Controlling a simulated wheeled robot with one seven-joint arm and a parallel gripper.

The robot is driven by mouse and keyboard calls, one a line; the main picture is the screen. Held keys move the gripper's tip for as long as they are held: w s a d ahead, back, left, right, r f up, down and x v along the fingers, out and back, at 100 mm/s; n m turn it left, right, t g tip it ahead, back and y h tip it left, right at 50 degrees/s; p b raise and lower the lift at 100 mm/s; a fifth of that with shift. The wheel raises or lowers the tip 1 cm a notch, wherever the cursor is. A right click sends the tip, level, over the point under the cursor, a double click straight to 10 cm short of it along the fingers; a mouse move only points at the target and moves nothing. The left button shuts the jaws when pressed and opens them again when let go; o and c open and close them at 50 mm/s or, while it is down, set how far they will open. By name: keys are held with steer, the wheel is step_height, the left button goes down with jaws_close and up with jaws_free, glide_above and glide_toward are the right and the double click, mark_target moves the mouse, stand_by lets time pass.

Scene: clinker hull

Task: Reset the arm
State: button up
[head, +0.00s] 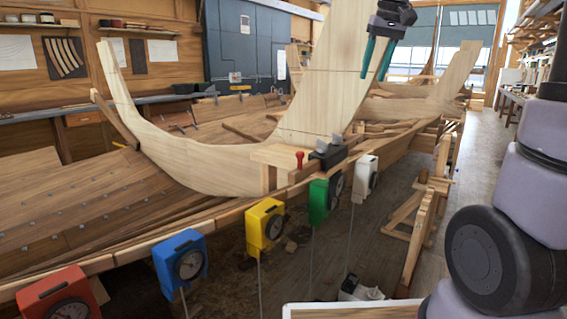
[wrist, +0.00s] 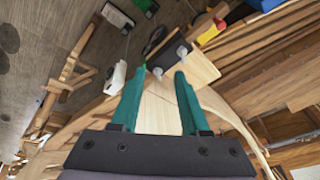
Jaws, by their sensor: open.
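My gripper (head: 377,58) is at the top of the head view, with its two teal fingers pointing down. It is open and empty, raised in front of the tall pale wooden piece (head: 318,95). In the wrist view the fingers of my gripper (wrist: 163,75) stand apart with nothing held between them. Part of my arm shows at the right edge of the head view.
A wooden hull (head: 90,205) fills the left and middle. Coloured boxes with dials, red (head: 50,295), blue (head: 180,257), yellow (head: 265,226), green (head: 322,200) and white (head: 363,180), line its near edge. A red-knobbed device (head: 300,156) sits on a ledge. Floor at right (head: 487,150) is clear.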

steer(key=s+d+f+m+t, duration=0.1)
steer(key=s+f+m+t, duration=0.1)
steer(key=s, duration=0.8)
steer(key=s+f+m+t, duration=0.1)
steer(key=s+f, duration=0.3)
steer(key=s, duration=0.5)
steer(key=shift+s+d+f+m+t+y, duration=0.25)
steer(key=shift+s+d+m+t+y, duration=0.15)
steer(key=shift+m, duration=0.4)
